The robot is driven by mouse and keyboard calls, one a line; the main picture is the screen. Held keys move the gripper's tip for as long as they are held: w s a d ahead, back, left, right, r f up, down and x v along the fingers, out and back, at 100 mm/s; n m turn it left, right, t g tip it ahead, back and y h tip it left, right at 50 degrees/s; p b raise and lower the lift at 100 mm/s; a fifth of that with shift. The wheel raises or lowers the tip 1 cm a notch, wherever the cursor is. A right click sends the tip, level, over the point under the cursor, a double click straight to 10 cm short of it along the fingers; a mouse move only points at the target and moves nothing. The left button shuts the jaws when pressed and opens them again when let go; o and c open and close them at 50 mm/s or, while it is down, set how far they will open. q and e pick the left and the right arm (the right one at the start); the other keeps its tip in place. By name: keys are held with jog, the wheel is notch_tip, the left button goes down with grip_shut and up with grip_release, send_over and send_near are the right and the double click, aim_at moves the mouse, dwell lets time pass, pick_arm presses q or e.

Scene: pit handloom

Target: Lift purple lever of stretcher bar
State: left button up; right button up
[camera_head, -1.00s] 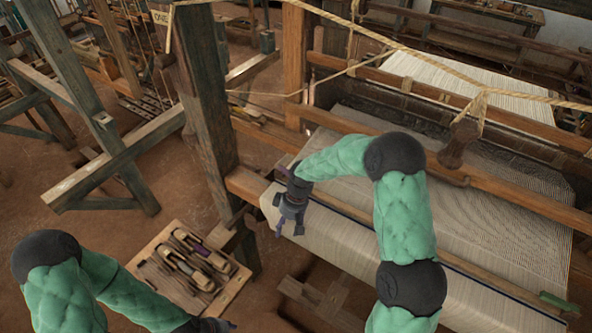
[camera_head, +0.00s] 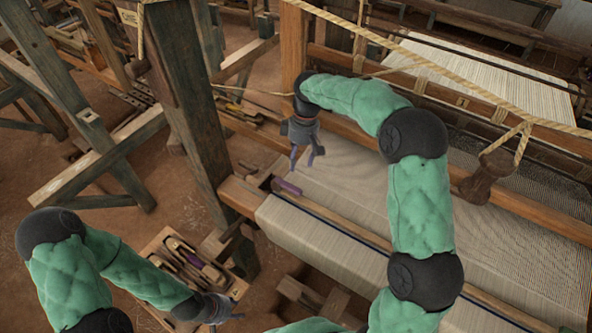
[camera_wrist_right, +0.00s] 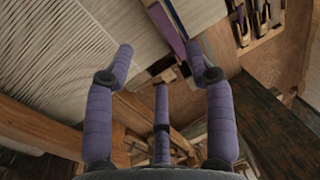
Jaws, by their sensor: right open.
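The purple lever (camera_head: 287,187) lies low at the left end of the stretcher bar, by the cloth's left edge. The stretcher bar shows as a dark strip (camera_head: 330,219) across the woven cloth (camera_head: 300,232). My right gripper (camera_head: 307,162) is open and empty, above and slightly beyond the lever, fingers pointing down. In the right wrist view its spread fingers (camera_wrist_right: 160,47) hold nothing, and a purple strip that looks like the lever (camera_wrist_right: 168,30) shows beyond them. My left gripper (camera_head: 232,316) is low at the left, apart from the loom; its finger opening is unclear.
A wooden tray (camera_head: 237,288) with shuttles lies at the lower left, close to my left arm. A thick wooden post (camera_head: 196,110) stands left of my right gripper. A rope (camera_head: 440,58) crosses above the loom, and a wooden handle (camera_head: 487,178) hangs from it.

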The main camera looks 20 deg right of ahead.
aim_at(288, 187)
jog(key=f, duration=0.3)
jog(key=s+a+f, duration=0.1)
jog(key=f, duration=0.6)
jog(key=shift+s+a+f+p, duration=0.2)
jog(key=shift+a+p, duration=0.1)
jog(key=shift+p, duration=0.05)
jog(key=shift+r, duration=0.1)
grip_shut()
